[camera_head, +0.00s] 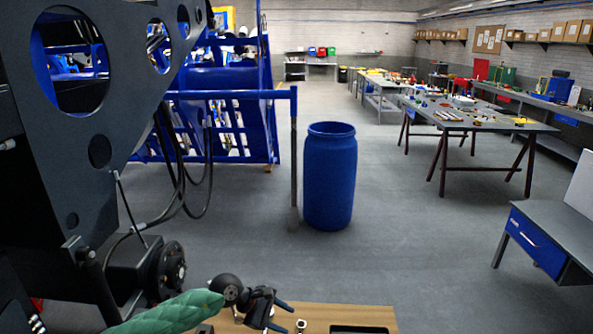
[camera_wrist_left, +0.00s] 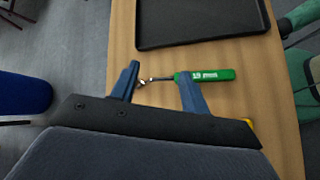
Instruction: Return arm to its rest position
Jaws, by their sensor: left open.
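My left arm, in a green sleeve, reaches in from the bottom left of the head view. Its left gripper (camera_head: 281,316) is open above a wooden tabletop (camera_head: 350,313). In the left wrist view the two blue fingers of the left gripper (camera_wrist_left: 158,72) stand apart with nothing clamped between them. A wrench with a green handle marked 19 mm (camera_wrist_left: 212,75) lies on the wooden tabletop (camera_wrist_left: 190,55), its metal end showing between the fingers. The right finger overlaps the near end of the handle. My right gripper is not in view.
A black tray (camera_wrist_left: 200,22) lies on the tabletop beyond the wrench. Dark harvester chassis plates (camera_head: 80,130) stand close on the left. A blue barrel (camera_head: 330,178) stands on open grey floor. A workbench (camera_head: 480,118) and a desk with a blue drawer (camera_head: 537,243) are on the right.

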